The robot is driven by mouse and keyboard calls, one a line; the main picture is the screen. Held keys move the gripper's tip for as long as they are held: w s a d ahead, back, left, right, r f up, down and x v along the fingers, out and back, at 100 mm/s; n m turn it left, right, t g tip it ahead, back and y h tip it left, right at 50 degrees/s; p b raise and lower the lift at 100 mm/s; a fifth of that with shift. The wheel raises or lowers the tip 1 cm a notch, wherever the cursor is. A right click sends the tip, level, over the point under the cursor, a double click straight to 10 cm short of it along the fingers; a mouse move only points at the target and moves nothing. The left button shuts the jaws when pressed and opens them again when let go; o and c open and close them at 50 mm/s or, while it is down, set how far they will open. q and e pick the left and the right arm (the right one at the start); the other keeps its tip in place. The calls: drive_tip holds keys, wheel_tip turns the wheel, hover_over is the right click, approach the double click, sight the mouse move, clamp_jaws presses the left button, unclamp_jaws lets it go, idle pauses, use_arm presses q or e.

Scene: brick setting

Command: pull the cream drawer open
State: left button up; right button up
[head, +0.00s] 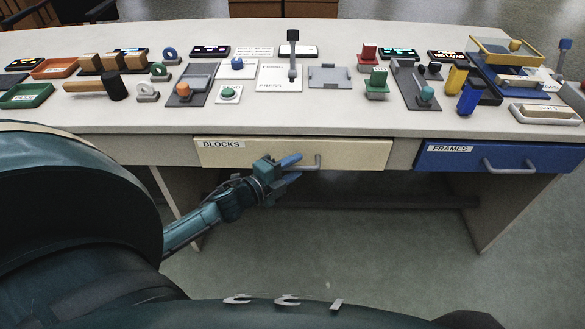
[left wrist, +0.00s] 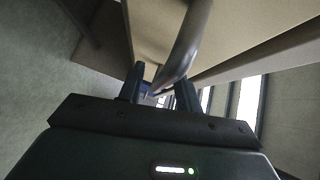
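The cream drawer (head: 230,156), labelled BLOCKS, sits under the table's front edge and looks closed. Its grey bar handle (head: 317,163) is right of the drawer's middle. My left gripper (head: 295,168) is in front of the drawer, with its fingertips pointing right, close to the handle. In the left wrist view, the left gripper's fingers (left wrist: 161,88) stand apart. The curved handle (left wrist: 190,45) reaches down between them, nearer the right finger; I cannot tell whether it touches. The cream drawer front (left wrist: 155,30) shows behind it. My right gripper is not in view.
A blue drawer (head: 465,160) labelled FRAMES is to the right. The tabletop (head: 330,115) above holds a mallet (head: 95,86), trays, levers and buttons, mostly back from the front edge. The floor (head: 350,240) in front of the cream drawer is clear.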

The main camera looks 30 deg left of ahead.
use_arm(q)
clamp_jaws()
idle(0.4)
